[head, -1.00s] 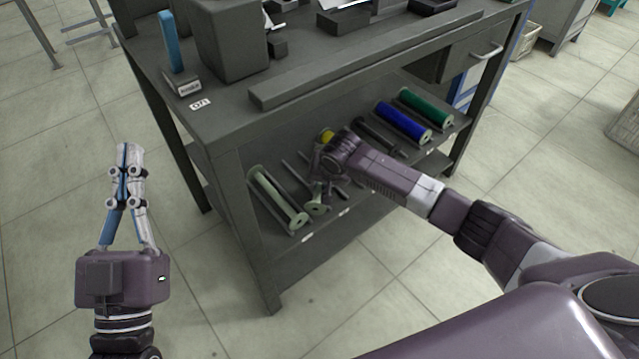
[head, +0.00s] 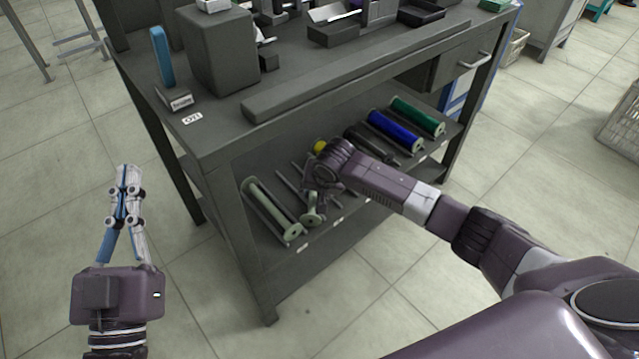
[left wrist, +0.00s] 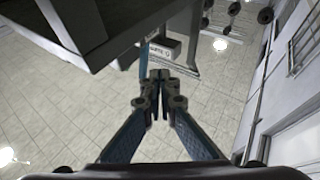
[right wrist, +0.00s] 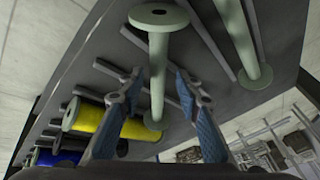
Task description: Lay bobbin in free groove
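My right gripper (right wrist: 158,80) is over the lower shelf, open, with one finger on each side of a pale green bare bobbin (right wrist: 158,65). Gaps show between the fingers and its shaft. The bobbin's near flange (head: 312,219) shows in the head view; my gripper hides much of the rest. A second pale green bobbin (head: 268,208) lies at the shelf's left end and also shows in the right wrist view (right wrist: 238,40). A yellow bobbin (right wrist: 95,120) is on the other side, mostly hidden in the head view. My left gripper (head: 128,178) is shut and empty, away from the shelf.
Farther along the shelf lie a dark bobbin (head: 372,145), a blue bobbin (head: 395,130) and a green bobbin (head: 417,115). Thin rails (head: 290,183) separate the places. The grey tabletop (head: 225,135) overhangs the shelf and carries blocks and trays.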

